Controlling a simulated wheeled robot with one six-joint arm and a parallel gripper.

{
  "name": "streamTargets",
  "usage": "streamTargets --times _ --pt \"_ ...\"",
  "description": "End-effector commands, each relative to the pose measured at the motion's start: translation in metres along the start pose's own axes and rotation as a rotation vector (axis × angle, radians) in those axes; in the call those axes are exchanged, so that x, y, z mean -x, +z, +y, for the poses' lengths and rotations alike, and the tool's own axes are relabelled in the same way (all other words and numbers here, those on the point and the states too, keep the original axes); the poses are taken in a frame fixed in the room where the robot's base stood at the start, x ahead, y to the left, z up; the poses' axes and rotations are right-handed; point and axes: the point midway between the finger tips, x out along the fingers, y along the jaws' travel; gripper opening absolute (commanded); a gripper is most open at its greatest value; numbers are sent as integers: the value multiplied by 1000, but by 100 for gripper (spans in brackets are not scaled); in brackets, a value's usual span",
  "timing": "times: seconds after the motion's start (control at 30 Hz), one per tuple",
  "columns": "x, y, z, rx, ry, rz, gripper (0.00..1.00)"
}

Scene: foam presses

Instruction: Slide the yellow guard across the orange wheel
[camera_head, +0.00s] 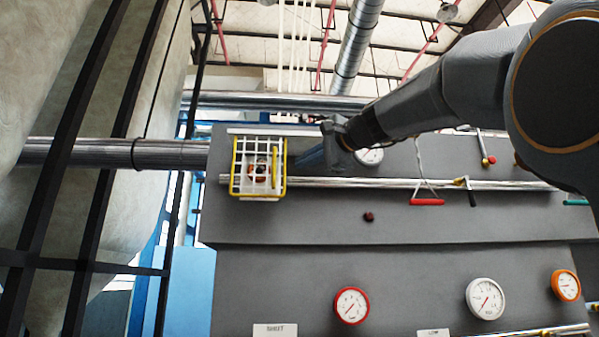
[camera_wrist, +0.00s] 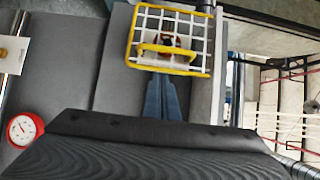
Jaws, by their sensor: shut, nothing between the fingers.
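The guard (camera_head: 235,168) is a white wire grid in a yellow frame with a yellow handle bar, mounted on the grey press face at the upper left. A red-orange wheel (camera_head: 260,174) shows through its grid, so the guard stands in front of it from here. In the wrist view the guard (camera_wrist: 206,72) is at the top, with the wheel (camera_wrist: 167,39) partly hidden behind grid and handle. My gripper (camera_head: 305,158) is shut and empty, just right of the guard. In the wrist view its blue fingers (camera_wrist: 163,85) end at the guard's near edge; I cannot tell if they touch.
A silver rail (camera_head: 400,184) runs along the press right of the guard. Near it are a red-handled lever (camera_head: 427,202) and a small dark red knob (camera_head: 368,217). Gauges, including a red-rimmed one (camera_head: 351,306), sit lower. A thick pipe (camera_head: 170,154) enters from the left.

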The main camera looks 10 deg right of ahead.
Motion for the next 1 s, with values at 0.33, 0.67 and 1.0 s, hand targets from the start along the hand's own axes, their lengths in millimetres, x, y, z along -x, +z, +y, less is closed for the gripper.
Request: streamTargets --times 0.33,0.67,1.0 --pt "66 0 0 2 -2 2 0" --pt "80 2 -1 1 -1 -1 0" --pt "80 2 -1 1 -1 -1 0"
